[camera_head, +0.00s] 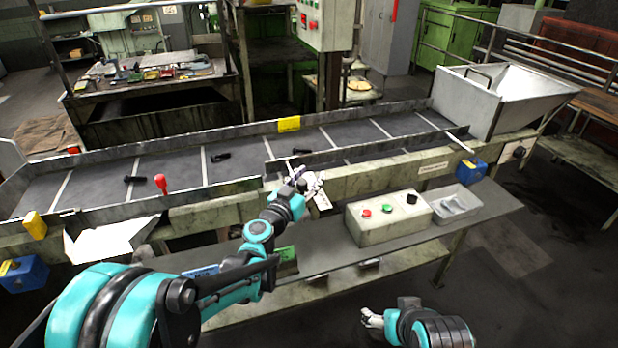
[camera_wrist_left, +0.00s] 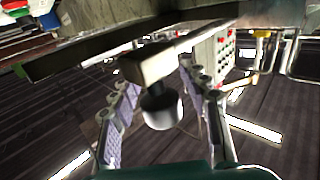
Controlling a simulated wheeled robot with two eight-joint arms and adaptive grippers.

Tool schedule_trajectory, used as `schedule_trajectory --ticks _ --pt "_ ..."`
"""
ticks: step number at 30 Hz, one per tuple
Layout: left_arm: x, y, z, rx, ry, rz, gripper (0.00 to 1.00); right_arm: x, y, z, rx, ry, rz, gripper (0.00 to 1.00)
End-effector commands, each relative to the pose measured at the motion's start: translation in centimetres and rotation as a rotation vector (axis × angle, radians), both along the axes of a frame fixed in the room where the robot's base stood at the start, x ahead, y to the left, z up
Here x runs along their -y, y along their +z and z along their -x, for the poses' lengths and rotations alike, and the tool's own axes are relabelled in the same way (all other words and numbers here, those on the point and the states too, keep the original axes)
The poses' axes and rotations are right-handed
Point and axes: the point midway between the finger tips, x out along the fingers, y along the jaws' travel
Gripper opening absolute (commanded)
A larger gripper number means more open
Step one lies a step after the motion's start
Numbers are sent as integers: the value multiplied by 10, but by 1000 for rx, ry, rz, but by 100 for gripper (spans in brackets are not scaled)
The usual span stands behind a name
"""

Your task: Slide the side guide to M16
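The side guide (camera_head: 370,149) is a long metal rail lying along the near side of the conveyor bed. My left gripper (camera_head: 308,184) is at the near edge of the conveyor, by the left part of this guide. In the left wrist view, a block with a dark round knob (camera_wrist_left: 161,109) hangs between the two fingers of my left gripper (camera_wrist_left: 163,88). The fingers are spread, with gaps visible beside the knob.
A control box (camera_head: 388,217) with buttons and a grey tray (camera_head: 455,200) stand on the shelf right of my left arm. A red-knobbed lever (camera_head: 161,184) is to the left. Dark bolts (camera_head: 220,157) lie on the conveyor. A metal hopper (camera_head: 505,95) stands at its right end.

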Motion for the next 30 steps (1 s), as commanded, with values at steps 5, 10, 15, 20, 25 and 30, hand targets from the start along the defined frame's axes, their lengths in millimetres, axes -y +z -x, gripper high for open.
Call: schedule_trajectory --ticks 5,10,15,20,25,30 --pt "-1 0 1 0 1 0 45 0 0 0 0 0 0 78" --pt "-11 0 19 0 2 0 45 0 0 0 0 0 0 78" --pt "-28 0 52 0 3 0 45 0 0 0 0 0 0 78" --pt "-42 0 82 0 2 0 45 0 0 0 0 0 0 78" --pt "-52 0 101 0 1 0 45 0 0 0 0 0 0 78" --pt "-55 0 107 0 1 0 45 0 0 0 0 0 0 78"
